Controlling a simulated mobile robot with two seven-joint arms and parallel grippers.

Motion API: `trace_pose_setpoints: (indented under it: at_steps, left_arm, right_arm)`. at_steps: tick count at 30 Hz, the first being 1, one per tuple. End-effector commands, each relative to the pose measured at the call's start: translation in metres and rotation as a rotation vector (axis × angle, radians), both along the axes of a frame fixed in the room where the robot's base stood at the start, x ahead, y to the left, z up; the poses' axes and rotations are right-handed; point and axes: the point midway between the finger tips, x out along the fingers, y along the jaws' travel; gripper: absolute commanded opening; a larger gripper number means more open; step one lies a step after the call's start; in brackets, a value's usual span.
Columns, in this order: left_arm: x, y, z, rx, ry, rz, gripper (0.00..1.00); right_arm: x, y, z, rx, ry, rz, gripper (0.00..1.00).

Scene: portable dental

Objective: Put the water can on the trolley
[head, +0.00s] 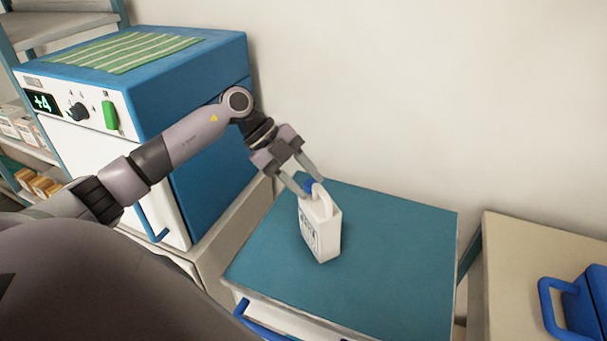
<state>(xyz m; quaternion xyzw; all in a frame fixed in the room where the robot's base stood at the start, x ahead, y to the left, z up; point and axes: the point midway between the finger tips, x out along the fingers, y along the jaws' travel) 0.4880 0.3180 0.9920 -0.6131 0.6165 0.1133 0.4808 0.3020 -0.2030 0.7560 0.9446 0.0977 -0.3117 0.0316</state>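My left gripper (313,187) reaches down to the can's top from the upper left. Its two fingers are apart, one on each side of the cap and handle area. I cannot tell whether they press on the can. My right gripper is not in view.
A blue and white cabinet (205,75) with a striped green cloth (125,52) stands at the left. At the right, a beige surface (530,255) holds a blue box (590,300). A wall closes the back. The trolley top is clear around the can.

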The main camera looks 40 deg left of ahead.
Motion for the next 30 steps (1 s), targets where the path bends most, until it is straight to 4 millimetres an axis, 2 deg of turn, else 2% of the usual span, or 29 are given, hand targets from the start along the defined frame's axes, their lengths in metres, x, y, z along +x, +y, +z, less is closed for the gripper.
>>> trace_pose_setpoints:
  at_steps: [11,22,30]
  left_arm:
    - [-0.001,0.004,0.004,0.0,-0.002,0.001,0.45]
    - [-0.013,0.041,0.046,0.001,-0.003,0.003,0.45]
    - [-0.016,0.049,0.056,-0.002,-0.001,0.001,0.45]
  right_arm:
    - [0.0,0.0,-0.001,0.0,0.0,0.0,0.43]
    - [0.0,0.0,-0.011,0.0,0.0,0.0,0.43]
    - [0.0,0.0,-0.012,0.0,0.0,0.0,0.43]
